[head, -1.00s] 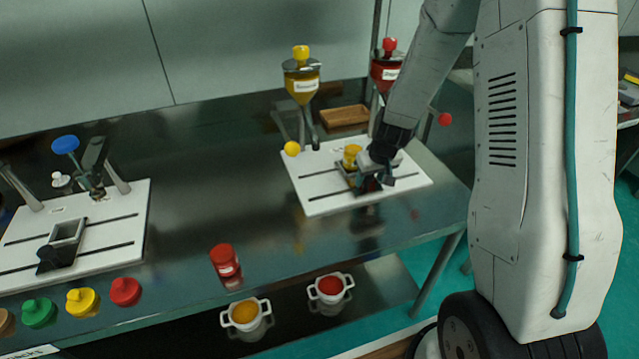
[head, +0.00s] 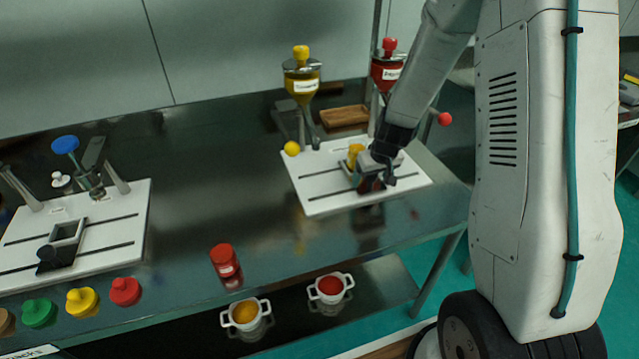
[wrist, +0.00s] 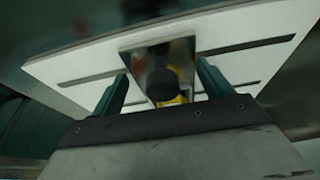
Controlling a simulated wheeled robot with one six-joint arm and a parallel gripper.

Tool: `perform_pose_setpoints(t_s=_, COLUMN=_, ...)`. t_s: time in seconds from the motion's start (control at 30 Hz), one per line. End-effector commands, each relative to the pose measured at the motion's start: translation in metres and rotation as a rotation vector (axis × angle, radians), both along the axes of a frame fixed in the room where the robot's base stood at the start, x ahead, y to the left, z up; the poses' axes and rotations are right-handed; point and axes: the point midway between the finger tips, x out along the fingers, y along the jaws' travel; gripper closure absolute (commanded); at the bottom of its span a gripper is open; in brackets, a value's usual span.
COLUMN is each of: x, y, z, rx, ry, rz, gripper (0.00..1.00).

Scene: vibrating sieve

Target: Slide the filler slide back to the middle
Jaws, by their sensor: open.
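The filler slide (wrist: 185,50) is a grey metal plate on the white board at the right of the bench. It has a dark round knob (wrist: 161,84). A yellow container (head: 355,152) is at the slide, under the hoppers' side of the board. My gripper (head: 376,183) is low over the slide and hides much of it in the head view. In the wrist view, my open fingers (wrist: 161,88) stand on either side of the knob, with gaps showing. I cannot tell the slide's exact place along its slots.
The white board (head: 318,200) has two dark slots. A yellow hopper (head: 302,82) and a red hopper (head: 388,72) stand behind it. A yellow ball-ended lever (head: 291,148) is at its left corner. A red jar (head: 225,261) stands near the bench front. The bench middle is clear.

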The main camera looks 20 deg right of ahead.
Motion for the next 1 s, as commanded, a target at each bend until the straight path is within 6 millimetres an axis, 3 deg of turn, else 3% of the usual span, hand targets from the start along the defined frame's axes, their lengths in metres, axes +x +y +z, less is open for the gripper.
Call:
perform_pose_setpoints(t_s=0.03, x=0.000, y=0.000, z=0.000, rx=0.000, ry=0.000, rz=0.000, gripper=0.07)
perform_pose_setpoints(t_s=0.07, x=0.000, y=0.000, z=0.000, rx=0.000, ry=0.000, rz=0.000, gripper=0.00)
perform_pose_setpoints(t_s=0.37, x=-0.001, y=0.000, z=0.005, rx=0.000, ry=-0.002, rz=0.001, gripper=0.00)
perform_pose_setpoints(t_s=1.0, x=-0.020, y=0.000, z=0.066, rx=0.000, ry=-0.003, rz=0.000, gripper=0.00)
